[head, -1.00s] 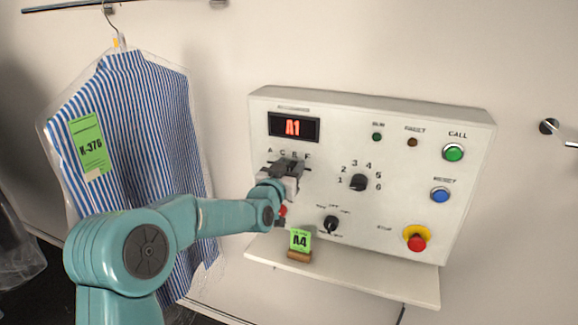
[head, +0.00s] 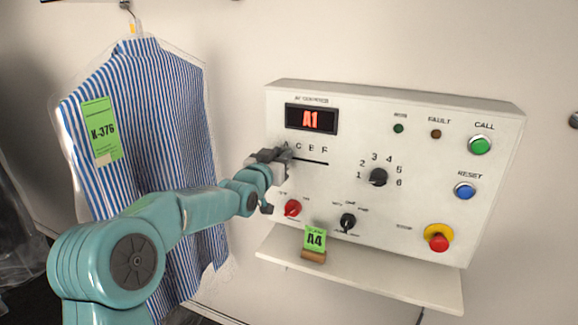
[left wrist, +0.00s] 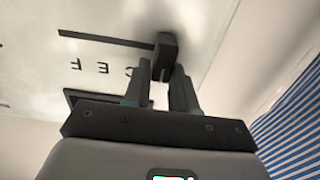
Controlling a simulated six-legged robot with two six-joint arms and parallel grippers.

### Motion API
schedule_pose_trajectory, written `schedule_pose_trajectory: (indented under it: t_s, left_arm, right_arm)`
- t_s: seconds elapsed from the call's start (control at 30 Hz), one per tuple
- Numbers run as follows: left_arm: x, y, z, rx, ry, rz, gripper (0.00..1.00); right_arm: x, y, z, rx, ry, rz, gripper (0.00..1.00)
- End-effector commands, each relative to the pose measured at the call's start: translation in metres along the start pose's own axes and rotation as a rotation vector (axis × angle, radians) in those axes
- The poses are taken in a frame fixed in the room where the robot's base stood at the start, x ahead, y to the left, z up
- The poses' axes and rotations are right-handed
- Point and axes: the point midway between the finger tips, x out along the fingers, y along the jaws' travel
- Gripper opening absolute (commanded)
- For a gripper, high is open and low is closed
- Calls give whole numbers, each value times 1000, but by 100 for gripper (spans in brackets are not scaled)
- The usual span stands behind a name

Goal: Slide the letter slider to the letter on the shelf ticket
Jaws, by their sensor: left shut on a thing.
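The letter slider's dark knob (left wrist: 165,52) sits at the A end of its slot (head: 313,162), whose letters read A, C, E, F in the head view. My left gripper (head: 284,156) is at that end and mostly hides the knob there. In the left wrist view, its two fingers (left wrist: 160,82) are closed about the knob. The shelf ticket (head: 315,239) is green, reads A4 and stands in a small wooden block on the shelf. My right gripper is not in view.
The white panel also carries a number dial (head: 378,177), a red knob (head: 292,208), a black knob (head: 347,221), green and blue buttons and a red stop button (head: 439,242). A bagged striped shirt (head: 150,130) hangs left, close behind my arm.

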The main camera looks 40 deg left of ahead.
Motion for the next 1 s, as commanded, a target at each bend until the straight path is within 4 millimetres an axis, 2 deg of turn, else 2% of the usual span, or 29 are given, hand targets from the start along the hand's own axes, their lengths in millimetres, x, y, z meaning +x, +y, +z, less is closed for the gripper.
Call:
schedule_pose_trajectory:
  t_s: [0.4,0.43,0.47,0.5,0.87,1.0]
  left_arm:
    - [0,-4,0,-1,-1,-8,0]
    - [0,-4,0,-1,-1,-9,32]
    - [0,-3,0,-1,-1,-9,42]
    - [0,-3,0,-1,-1,-8,47]
    - [0,0,1,0,-2,-3,47]
    - [-11,-1,2,0,-1,-4,47]
  right_arm:
    - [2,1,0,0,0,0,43]
    - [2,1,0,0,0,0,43]
    - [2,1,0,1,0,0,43]
    - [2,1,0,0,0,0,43]
    - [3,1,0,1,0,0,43]
    - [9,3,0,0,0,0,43]
